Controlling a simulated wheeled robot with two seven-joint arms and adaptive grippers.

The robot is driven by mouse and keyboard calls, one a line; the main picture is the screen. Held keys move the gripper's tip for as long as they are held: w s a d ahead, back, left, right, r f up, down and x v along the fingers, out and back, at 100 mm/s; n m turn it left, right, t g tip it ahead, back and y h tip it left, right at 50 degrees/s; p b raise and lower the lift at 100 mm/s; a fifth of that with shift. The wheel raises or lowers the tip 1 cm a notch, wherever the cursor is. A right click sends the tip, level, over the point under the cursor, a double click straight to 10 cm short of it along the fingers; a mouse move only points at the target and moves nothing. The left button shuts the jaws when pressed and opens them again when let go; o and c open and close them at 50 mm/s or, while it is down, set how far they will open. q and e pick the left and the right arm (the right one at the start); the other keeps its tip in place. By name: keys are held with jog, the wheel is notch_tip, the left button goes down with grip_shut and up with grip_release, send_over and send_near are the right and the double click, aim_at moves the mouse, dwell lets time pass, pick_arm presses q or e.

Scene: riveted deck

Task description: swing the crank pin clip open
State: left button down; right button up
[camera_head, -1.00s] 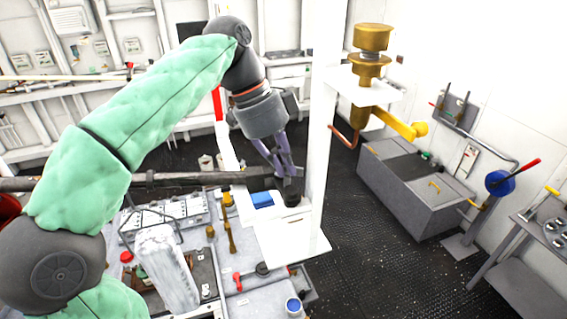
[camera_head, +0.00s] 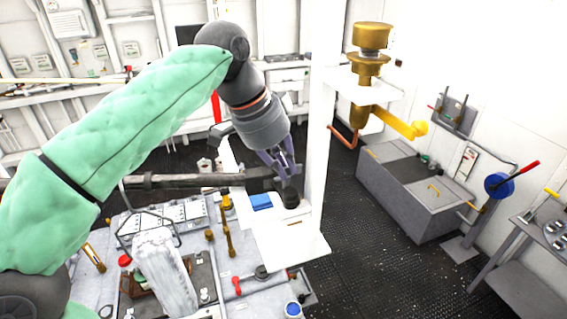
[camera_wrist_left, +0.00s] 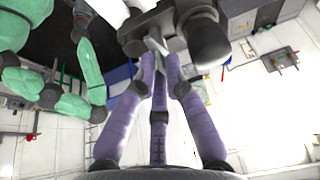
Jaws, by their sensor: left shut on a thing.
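My left gripper (camera_head: 284,168) has purple fingers and points down beside the white post. In the left wrist view its fingers (camera_wrist_left: 160,62) are closed together on a small pale grey metal piece, which looks like the crank pin clip (camera_wrist_left: 155,43). The clip lies against a dark grey crank (camera_wrist_left: 205,38) with a round end. In the head view the dark crank end (camera_head: 291,197) shows just below the fingers; the clip is too small to make out there. My right gripper is not in view.
A long grey bar (camera_head: 170,181) runs in from the left to near the gripper. A white post (camera_head: 318,130) stands close on the right. A blue block (camera_head: 261,201) lies close by, and a cluttered bench (camera_head: 200,260) is below. Dark deck (camera_head: 370,250) is open at right.

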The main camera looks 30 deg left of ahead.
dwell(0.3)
pick_arm(q)
jog(key=c, duration=1.3)
grip_release()
